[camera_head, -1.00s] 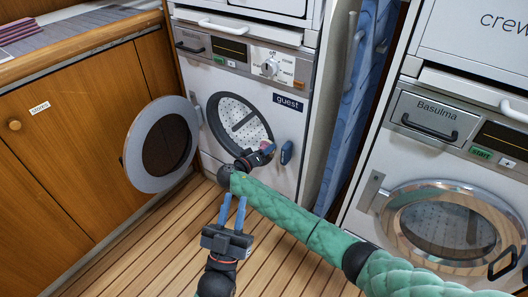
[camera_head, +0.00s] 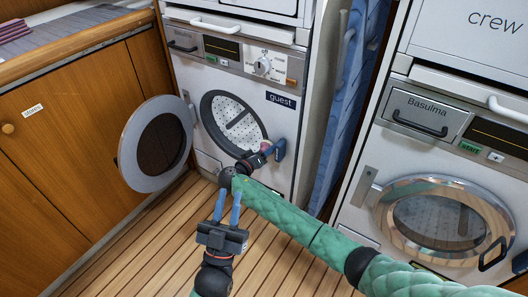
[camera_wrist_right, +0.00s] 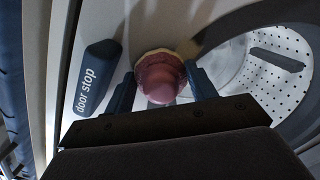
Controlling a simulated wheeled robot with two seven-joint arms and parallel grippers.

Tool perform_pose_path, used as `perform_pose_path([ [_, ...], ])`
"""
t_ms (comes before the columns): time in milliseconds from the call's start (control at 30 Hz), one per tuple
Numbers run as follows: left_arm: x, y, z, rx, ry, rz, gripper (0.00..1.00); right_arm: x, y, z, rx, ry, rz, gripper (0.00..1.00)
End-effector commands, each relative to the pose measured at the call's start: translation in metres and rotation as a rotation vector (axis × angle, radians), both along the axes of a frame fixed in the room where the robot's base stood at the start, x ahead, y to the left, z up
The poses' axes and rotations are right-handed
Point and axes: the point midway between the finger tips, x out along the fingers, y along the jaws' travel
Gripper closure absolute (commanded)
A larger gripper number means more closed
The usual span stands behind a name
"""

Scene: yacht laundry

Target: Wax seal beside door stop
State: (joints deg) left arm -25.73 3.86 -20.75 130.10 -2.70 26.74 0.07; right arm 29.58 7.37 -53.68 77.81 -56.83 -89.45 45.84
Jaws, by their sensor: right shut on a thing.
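My right gripper (camera_head: 268,152) is shut on a pink-red wax seal (camera_head: 265,146) in front of the guest washer. In the right wrist view the wax seal (camera_wrist_right: 160,77) sits between the two fingers, with a pale rim at its far end. The blue door stop (camera_head: 280,149) is on the washer front, just right of the gripper. In the right wrist view the door stop (camera_wrist_right: 97,75) shows its label, left of the seal with a small gap. Whether the seal touches the washer front, I cannot tell. My left gripper (camera_head: 228,208) is open and empty over the floor.
The guest washer's round door (camera_head: 158,145) hangs open on the left, beside its perforated drum (camera_head: 236,122). A wooden cabinet (camera_head: 70,150) stands at far left. A blue hanging cloth (camera_head: 347,110) and the crew washer (camera_head: 440,215) are to the right.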

Motion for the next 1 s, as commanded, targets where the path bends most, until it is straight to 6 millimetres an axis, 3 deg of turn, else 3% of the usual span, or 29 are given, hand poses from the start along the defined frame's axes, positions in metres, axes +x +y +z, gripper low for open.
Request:
perform_pose_path([
  [533,0.0,0.0,0.001,0.0,0.0,0.0,0.77,-0.002,-0.008,0.001,0.0,-0.001,-0.001,0.75],
  [1000,0.0,0.0,-0.018,0.0,0.0,0.0,0.77,0.012,0.015,-0.001,0.002,-0.001,0.0,0.75],
])
